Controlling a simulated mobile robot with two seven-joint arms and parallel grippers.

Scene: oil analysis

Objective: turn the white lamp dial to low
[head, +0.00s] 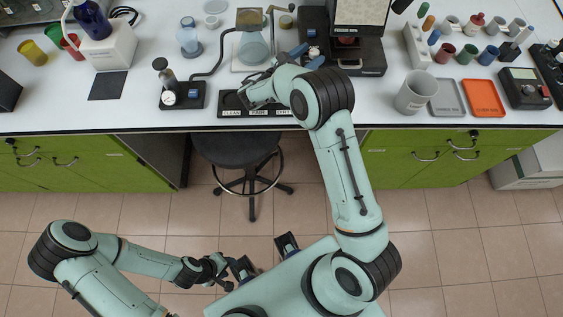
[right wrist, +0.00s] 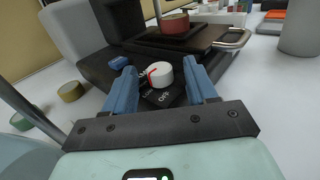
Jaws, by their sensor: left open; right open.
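The white lamp dial (right wrist: 161,74) with a red pointer mark sits on a dark panel with the words LOW and OFF. In the right wrist view the red mark is on the dial's left side, near the LOW lettering. My right gripper (right wrist: 163,88) is open, with one blue finger on each side of the dial; I cannot tell whether they touch it. In the head view this gripper (head: 307,55) is over the bench by the lamp's dark base (head: 362,58). My left gripper (head: 228,272) is open, low over the floor, away from the bench.
A red pot (right wrist: 175,24) stands on the dark plate behind the dial. A flask on a stand (head: 254,48) is left of my right gripper. A labelled black tray (head: 231,113) lies at the bench edge. A grey beaker (head: 414,94) stands to the right.

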